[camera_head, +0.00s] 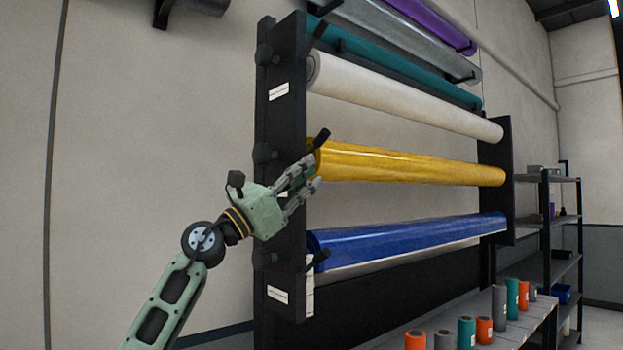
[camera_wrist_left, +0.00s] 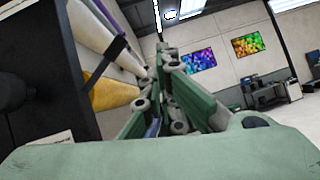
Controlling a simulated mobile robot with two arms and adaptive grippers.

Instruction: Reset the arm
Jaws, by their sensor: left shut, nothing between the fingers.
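My left arm comes up from the lower left in the head view. Its pale green left gripper (camera_head: 314,172) is beside the rack's near upright, with the fingertips close to the near end of the yellow roll (camera_head: 410,163). The fingers are shut with nothing held; in the wrist view the gripper (camera_wrist_left: 168,75) also shows, its fingers close together. I cannot tell whether the fingertips touch the roll or the upright. The yellow roll also appears at the left in the wrist view (camera_wrist_left: 108,90). My right gripper is in neither view.
The black rack (camera_head: 281,130) also bears a white roll (camera_head: 400,97) above and a blue roll (camera_head: 410,240) below. A low shelf at the lower right holds several small rolls, including a teal one (camera_head: 466,332). Bare wall (camera_head: 150,120) lies left of the rack.

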